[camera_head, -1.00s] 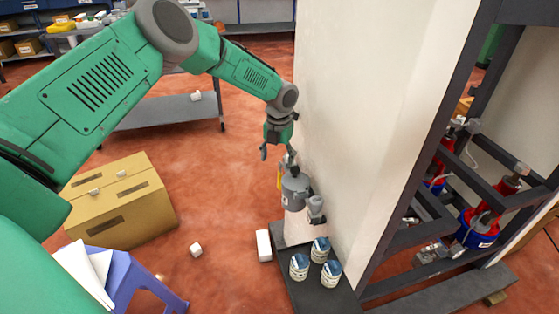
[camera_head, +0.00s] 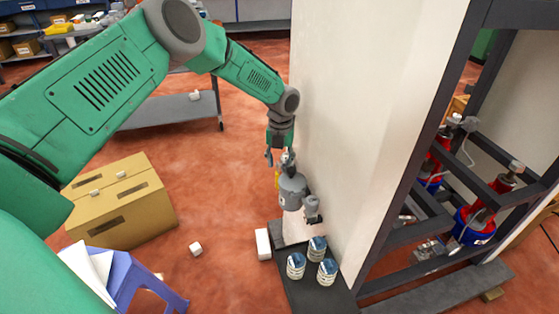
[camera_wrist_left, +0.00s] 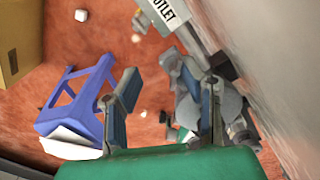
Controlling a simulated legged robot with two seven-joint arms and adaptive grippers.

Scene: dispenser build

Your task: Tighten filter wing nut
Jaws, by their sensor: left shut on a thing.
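The grey filter housing (camera_head: 292,188) is mounted on the side of the pale wall panel (camera_head: 365,120); its rounded body also shows in the left wrist view (camera_wrist_left: 228,98). My left gripper (camera_head: 279,158) hangs from above at the top of the filter. It is shut on the filter wing nut, which is small and mostly hidden by the fingers. In the left wrist view, the two fingers of my left gripper (camera_wrist_left: 170,88) show apart, the right one overlapping the grey filter parts. My right gripper is not in view.
Several small cans (camera_head: 317,248) stand on a dark shelf (camera_head: 335,297) below the filter. A cardboard box (camera_head: 122,205) and a blue stool (camera_head: 135,270) stand on the left. An OUTLET sign (camera_wrist_left: 164,12) is close to the filter. The dark frame (camera_head: 420,150) bounds the right.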

